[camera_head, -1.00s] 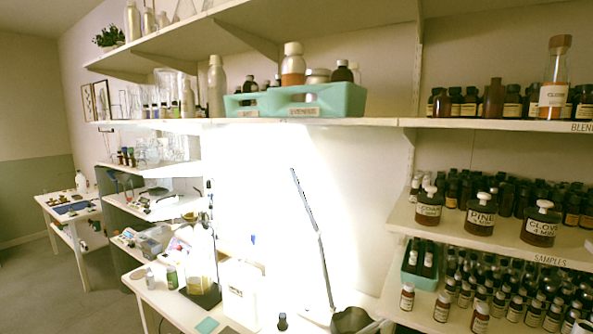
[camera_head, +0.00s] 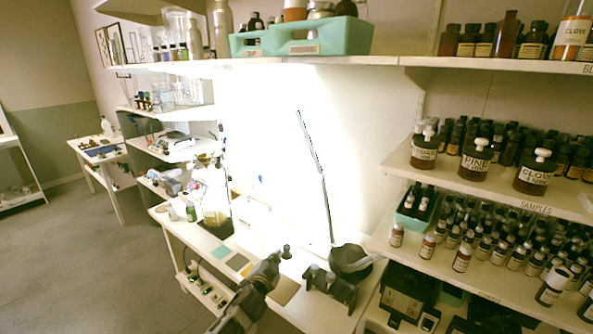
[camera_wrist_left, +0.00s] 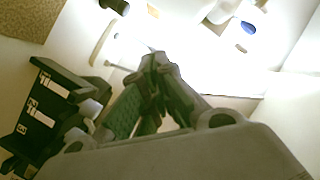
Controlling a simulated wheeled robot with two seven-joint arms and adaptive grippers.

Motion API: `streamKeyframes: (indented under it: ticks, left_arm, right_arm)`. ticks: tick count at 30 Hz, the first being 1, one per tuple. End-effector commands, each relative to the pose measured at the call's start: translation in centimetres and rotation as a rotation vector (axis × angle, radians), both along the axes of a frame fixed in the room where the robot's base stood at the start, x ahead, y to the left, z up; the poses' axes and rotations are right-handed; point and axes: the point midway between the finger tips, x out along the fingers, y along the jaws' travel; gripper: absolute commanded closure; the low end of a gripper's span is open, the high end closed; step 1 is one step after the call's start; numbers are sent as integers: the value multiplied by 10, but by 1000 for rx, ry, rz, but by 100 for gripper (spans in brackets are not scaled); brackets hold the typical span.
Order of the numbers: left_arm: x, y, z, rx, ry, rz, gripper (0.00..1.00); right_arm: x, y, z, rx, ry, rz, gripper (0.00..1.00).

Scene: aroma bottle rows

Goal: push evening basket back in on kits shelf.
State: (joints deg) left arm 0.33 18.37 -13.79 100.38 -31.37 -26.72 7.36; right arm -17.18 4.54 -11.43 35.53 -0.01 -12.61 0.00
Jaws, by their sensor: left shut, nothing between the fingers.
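Two teal baskets stand side by side on the upper shelf (camera_head: 350,61) in the head view. The left one (camera_head: 237,47) also has a small label. I cannot tell by reading which is the evening basket. My left gripper (camera_head: 274,262) is low over the bench, well below the baskets. In the left wrist view its fingers (camera_wrist_left: 158,62) are together and empty. My right gripper is not in view.
A lamp (camera_head: 322,190) rises from the bench below the shelf. A dark rack (camera_head: 330,287) stands on the bench, right of my left gripper; it also shows in the wrist view (camera_wrist_left: 45,110). Shelves of brown bottles (camera_head: 476,158) fill the right side. Floor is clear at left.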

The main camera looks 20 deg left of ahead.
Motion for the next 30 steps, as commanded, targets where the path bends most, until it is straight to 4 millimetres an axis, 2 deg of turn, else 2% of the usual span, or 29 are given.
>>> streamKeyframes:
  ticks: [1,3,9,13,21,30]
  left_arm:
    - [12,-2,29,31,-61,-23,100]
    - [24,-6,64,76,-139,-55,100]
    - [46,-23,159,210,-346,-154,100]
    - [51,-36,217,305,-471,-218,100]
    - [47,-68,323,522,-696,-350,100]
    - [26,-102,413,799,-886,-484,100]
  right_arm:
    - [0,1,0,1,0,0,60]
    - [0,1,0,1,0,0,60]
    - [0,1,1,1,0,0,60]
    - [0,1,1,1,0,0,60]
    - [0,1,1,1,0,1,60]
    - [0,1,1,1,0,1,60]
